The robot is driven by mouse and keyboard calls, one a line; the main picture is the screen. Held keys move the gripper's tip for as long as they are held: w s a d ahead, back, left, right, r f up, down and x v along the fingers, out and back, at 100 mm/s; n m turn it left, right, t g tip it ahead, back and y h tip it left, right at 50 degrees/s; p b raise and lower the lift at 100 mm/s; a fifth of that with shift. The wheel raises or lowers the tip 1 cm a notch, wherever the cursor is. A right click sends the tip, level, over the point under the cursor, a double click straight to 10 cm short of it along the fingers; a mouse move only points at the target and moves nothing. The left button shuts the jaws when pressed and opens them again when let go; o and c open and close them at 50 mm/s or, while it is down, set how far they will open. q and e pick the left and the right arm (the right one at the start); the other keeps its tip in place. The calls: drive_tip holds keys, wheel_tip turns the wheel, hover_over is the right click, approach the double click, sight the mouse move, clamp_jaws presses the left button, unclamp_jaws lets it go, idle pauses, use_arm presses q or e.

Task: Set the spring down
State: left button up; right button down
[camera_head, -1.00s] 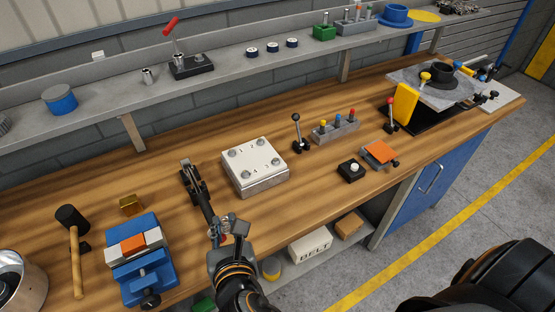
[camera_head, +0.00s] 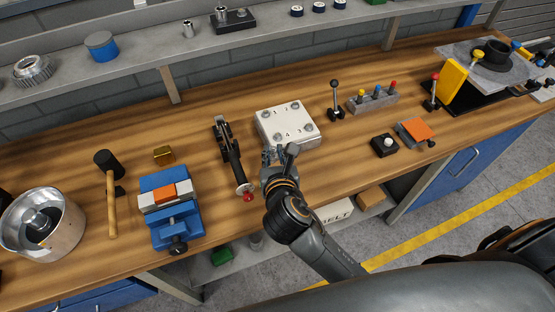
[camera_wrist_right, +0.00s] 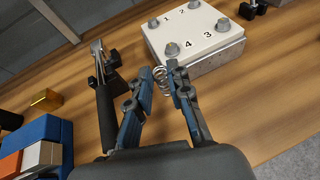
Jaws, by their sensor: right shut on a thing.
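A small coil spring (camera_wrist_right: 161,77) shows between the fingertips of my right gripper (camera_wrist_right: 162,78) in the right wrist view. The gripper is shut on it, above the wooden bench. In the head view the right gripper (camera_head: 277,154) is at the near left corner of the white numbered plate (camera_head: 288,127), and the spring is too small there to make out. In the wrist view the plate (camera_wrist_right: 192,32) lies just beyond the fingertips. I cannot tell the height of the spring above the bench. My left gripper is not in view.
A black toggle clamp (camera_head: 228,145) with a red tip lies left of the gripper. A blue vise (camera_head: 168,210), a mallet (camera_head: 110,190) and a metal pot (camera_head: 62,228) are further left. Levers, a peg block (camera_head: 373,101) and a black button box (camera_head: 384,145) stand right. Bench between is clear.

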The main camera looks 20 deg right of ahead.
drive_tip(key=shift+w+d+f, duration=0.1)
drive_tip(key=shift+d+f, duration=0.1)
drive_tip(key=shift+f, duration=0.05)
drive_tip(key=f, duration=0.3)
drive_tip(key=shift+w+d+f, duration=0.1)
drive_tip(key=shift+w+d, duration=0.1)
drive_tip(key=shift+d, duration=0.15)
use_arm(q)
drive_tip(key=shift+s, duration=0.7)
use_arm(e)
drive_tip(key=shift+f, duration=0.3)
drive_tip(key=shift+f, duration=0.1)
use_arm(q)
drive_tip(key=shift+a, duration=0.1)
use_arm(e)
drive_tip(key=c, duration=1.3)
unclamp_jaws()
drive_tip(key=shift+o, duration=0.2)
